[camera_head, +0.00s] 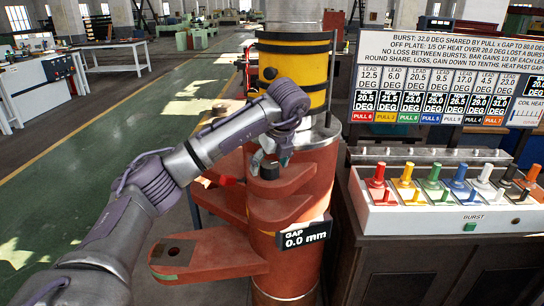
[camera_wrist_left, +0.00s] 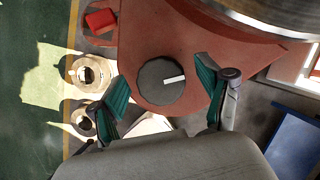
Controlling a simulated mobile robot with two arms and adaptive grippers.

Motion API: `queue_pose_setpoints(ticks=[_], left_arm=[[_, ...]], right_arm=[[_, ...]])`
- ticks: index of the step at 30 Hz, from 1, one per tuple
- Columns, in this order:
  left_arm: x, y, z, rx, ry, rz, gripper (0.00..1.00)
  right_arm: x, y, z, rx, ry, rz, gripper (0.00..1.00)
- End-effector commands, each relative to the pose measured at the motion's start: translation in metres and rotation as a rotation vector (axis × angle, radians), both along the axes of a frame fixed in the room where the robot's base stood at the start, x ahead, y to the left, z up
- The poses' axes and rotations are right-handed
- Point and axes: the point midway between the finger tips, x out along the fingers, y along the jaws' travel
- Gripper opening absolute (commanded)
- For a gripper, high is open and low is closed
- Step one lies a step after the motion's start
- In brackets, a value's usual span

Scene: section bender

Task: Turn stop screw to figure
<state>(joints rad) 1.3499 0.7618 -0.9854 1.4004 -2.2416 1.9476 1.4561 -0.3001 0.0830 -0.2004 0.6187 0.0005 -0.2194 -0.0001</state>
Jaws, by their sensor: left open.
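The stop screw (camera_wrist_left: 152,90) shows in the left wrist view as a dark round knob with a white pointer mark on a red bracket (camera_wrist_left: 150,40). In the head view the knob (camera_head: 269,171) is a small dark cylinder, partly hidden by my gripper. My left gripper (camera_head: 271,158) is above it. In the left wrist view my open gripper (camera_wrist_left: 163,73) has one green-padded finger on each side of the knob, with space between each finger and the knob. The gap display (camera_head: 304,235) reads 0.0 mm. My right gripper is not in view.
A red column with a yellow-black drum (camera_head: 295,75) stands behind the bracket. At right are a console with several coloured levers (camera_head: 440,200), a green burst button (camera_head: 470,227) and a figures board (camera_head: 445,75). A lower red arm (camera_head: 205,255) juts left. Green floor lies open at left.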

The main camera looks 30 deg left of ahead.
Motion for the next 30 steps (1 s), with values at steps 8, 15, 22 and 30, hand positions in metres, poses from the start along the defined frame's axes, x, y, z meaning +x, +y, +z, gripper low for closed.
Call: queue_pose_setpoints(ticks=[8,15,22,30], left_arm=[[-0.008,-0.016,0.048,0.003,-0.009,-0.002,0.77],[-0.016,-0.03,0.087,0.002,-0.007,-0.001,0.77],[-0.02,-0.039,0.106,0.0,-0.002,-0.001,0.77],[-0.021,-0.04,0.109,0.0,-0.001,0.0,0.77]], right_arm=[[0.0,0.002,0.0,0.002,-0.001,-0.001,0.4],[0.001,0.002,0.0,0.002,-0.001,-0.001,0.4],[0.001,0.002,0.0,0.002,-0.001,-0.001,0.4],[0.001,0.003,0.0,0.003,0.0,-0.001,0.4]])
